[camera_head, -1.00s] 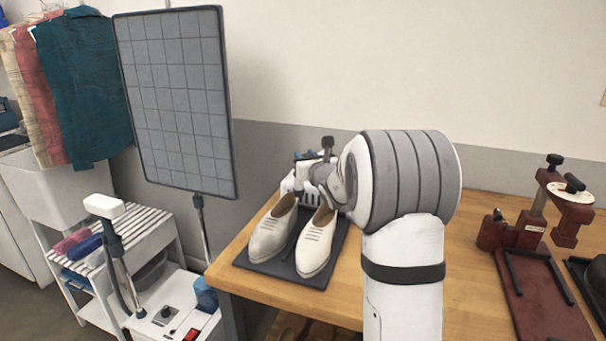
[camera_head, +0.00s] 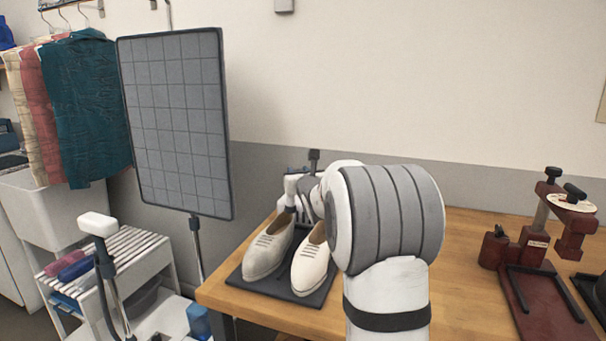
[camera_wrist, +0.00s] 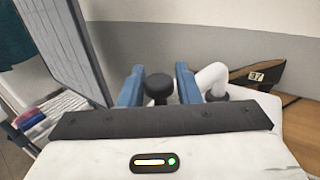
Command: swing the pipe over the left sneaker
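The left sneaker (camera_head: 268,250) and the right sneaker (camera_head: 311,262), both pale, stand side by side with toes toward me. A white pipe (camera_head: 291,186) shows above the left sneaker's heel, partly hidden by my arm. In the wrist view a white curved pipe (camera_wrist: 209,77) with a dark end lies to the right of my right finger. My gripper (camera_wrist: 159,80) has two blue fingers, one on each side of a black knob (camera_wrist: 158,88). The knob nearly fills the gap; whether they press on it I cannot tell. A dark knob shows in the head view (camera_head: 314,158).
The sneakers stand on a dark mat (camera_head: 240,282) at the wooden table's left corner. A gridded grey panel (camera_head: 175,120) stands at the left. A dark red press (camera_head: 535,240) is at the right. A white slatted shelf (camera_head: 130,245) is at lower left.

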